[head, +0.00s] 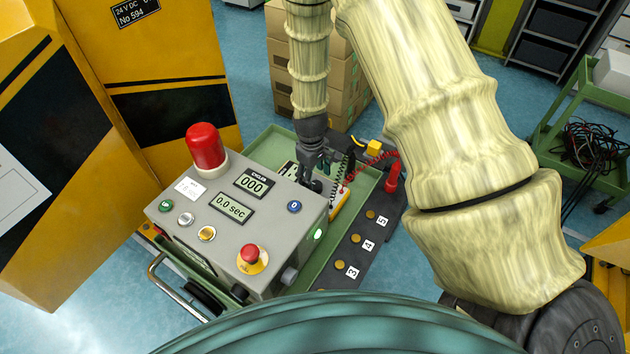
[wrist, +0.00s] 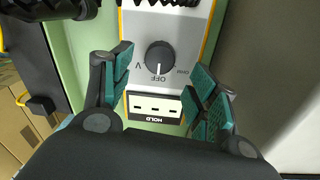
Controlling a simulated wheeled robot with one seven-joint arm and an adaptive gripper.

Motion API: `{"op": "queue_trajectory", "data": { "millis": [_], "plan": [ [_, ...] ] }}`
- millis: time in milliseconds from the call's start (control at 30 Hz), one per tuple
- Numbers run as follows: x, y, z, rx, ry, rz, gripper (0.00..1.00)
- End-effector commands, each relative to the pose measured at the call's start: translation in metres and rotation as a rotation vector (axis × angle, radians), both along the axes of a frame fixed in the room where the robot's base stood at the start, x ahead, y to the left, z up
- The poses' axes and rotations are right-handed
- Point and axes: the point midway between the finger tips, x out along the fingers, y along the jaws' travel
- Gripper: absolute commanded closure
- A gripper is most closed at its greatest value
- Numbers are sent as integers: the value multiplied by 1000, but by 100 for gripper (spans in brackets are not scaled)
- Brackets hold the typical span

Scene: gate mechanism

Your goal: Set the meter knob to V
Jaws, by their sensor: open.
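The meter (wrist: 184,20) is a pale grey panel with a yellow edge and a display marked HOLD, seen upside down. Its round dark knob (wrist: 159,56) has a white pointer line directed at the OFF mark. A V mark and an OHM mark are printed near OFF. My gripper (wrist: 160,60) is open, with one teal-padded finger on each side of the knob and apart from it. In the head view, my gripper (head: 314,172) reaches down behind the grey control box, and the meter's yellow edge (head: 338,207) shows beside it; the knob is hidden there.
The grey control box (head: 270,205) with a red lamp (head: 206,147) and red button (head: 250,254) stands close to my gripper. A red probe (head: 392,176) with a coiled cord lies at the right of the green tray (head: 262,137). Numbered terminals line the dark strip.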

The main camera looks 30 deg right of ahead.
Motion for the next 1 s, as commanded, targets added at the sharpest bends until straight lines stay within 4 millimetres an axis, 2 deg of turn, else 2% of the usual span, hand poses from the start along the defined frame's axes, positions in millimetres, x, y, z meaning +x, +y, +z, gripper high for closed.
{"op": "queue_trajectory", "data": {
  "millis": [433, 900, 1000],
  "plan": [
    [1, -2, -39, 1, 1, -1, 41],
    [1, -3, -46, 0, -1, -1, 41],
    [1, -3, -46, 0, -1, -1, 59]
  ]
}}
